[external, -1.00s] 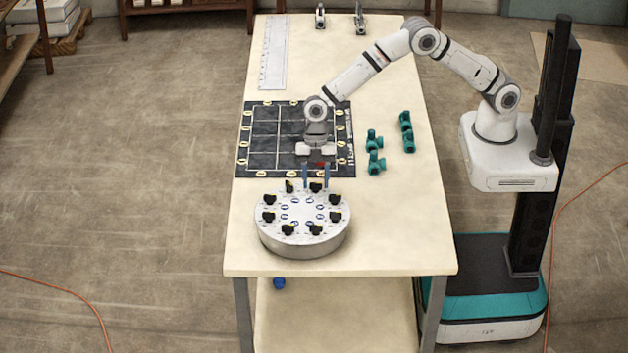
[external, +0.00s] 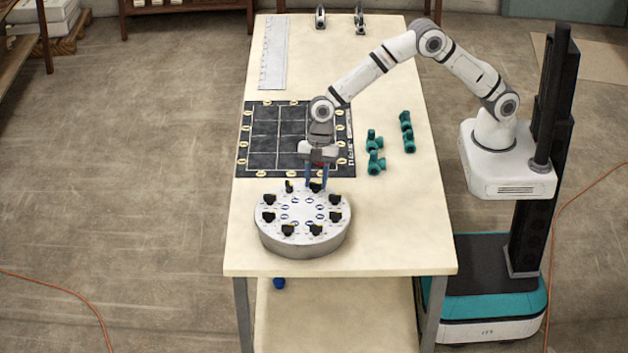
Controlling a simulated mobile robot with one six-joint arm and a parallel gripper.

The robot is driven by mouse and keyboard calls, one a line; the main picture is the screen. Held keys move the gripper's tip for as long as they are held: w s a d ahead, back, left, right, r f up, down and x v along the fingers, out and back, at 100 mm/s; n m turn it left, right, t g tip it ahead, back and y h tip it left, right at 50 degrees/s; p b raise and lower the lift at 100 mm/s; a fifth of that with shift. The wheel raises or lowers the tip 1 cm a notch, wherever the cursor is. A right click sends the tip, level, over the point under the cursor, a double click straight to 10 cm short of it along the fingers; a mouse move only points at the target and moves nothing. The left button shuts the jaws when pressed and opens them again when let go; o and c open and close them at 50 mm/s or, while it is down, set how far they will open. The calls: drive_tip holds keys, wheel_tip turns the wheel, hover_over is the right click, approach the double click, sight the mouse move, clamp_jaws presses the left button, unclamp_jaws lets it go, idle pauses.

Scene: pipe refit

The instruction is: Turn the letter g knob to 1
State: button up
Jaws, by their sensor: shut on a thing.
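A round grey drum (external: 303,243) stands near the front of the table, with several black knobs in a ring on its top. Letters and numbers by the knobs are too small to read, so I cannot tell which is g or where it points. My gripper (external: 316,184) points down at the far side of the ring. Its blue fingers are shut on a black knob (external: 316,188) at the back, right of centre. The fingers partly hide this knob. Another back knob (external: 290,186) stands just to its left.
A black grid mat (external: 270,150) lies behind the drum. Several teal pipe fittings (external: 376,163) stand to the right. A ruler (external: 273,55) and two small clamp-like items (external: 359,19) lie at the far end. The table front (external: 400,250) is clear.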

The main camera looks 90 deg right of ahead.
drive_tip(key=m+b, duration=0.1)
drive_tip(key=m, duration=0.1)
drive_tip(key=m+t+b, duration=0.1)
drive_tip(key=m, duration=0.1)
drive_tip(key=shift+s+m+t+h, duration=0.1)
drive_tip(key=shift+m+t+h, duration=0.2)
drive_tip(key=m, duration=0.2)
drive_tip(key=m+t+h, duration=0.1)
drive_tip(key=m, duration=0.1)
drive_tip(key=shift+a+r+m, duration=0.1)
drive_tip(key=shift+a+m, duration=0.05)
drive_tip(key=shift+m, duration=0.15)
drive_tip(key=shift+h, duration=0.3)
drive_tip(key=o, duration=1)
drive_tip(key=shift+c, duration=0.2)
drive_tip(key=shift+s, duration=0.1)
drive_tip(key=v, duration=0.7)
drive_tip(key=shift+s+r, duration=0.2)
drive_tip(key=shift+r, duration=0.1)
